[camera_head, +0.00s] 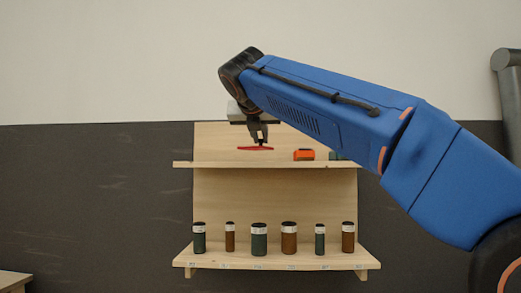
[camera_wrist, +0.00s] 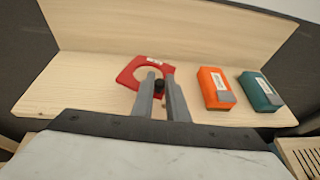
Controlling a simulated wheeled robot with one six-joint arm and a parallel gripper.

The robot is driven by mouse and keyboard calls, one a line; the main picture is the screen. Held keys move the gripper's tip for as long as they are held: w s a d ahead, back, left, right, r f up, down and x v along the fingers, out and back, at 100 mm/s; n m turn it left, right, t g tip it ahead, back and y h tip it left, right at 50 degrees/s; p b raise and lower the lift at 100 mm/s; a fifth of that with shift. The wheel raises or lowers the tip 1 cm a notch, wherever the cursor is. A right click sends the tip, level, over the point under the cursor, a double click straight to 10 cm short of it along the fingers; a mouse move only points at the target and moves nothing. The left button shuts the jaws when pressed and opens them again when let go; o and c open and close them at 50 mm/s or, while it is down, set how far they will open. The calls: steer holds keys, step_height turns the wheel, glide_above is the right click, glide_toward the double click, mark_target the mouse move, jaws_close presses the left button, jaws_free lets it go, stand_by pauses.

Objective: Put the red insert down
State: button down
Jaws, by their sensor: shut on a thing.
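The red insert (camera_head: 255,148) is a flat red piece held level just above the upper shelf (camera_head: 220,164). In the wrist view the red insert (camera_wrist: 128,72) shows a large round opening and a small white label. My gripper (camera_head: 258,139) is shut on a small black knob (camera_wrist: 159,85) at the insert's near side. In the wrist view my gripper (camera_wrist: 162,88) has both grey fingers around that knob. Whether the insert touches the shelf is hard to tell.
An orange box (camera_wrist: 215,88) and a dark green box (camera_wrist: 260,91) stand right of the insert on the upper shelf. Several green and brown canisters (camera_head: 259,240) stand on the lower shelf (camera_head: 275,262). The upper shelf's left part (camera_wrist: 60,95) is bare.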

steer(key=shift+f, duration=1.85)
steer(key=c, duration=1.7)
jaws_free()
steer(key=shift+c, duration=0.2)
steer(key=v, duration=1.2)
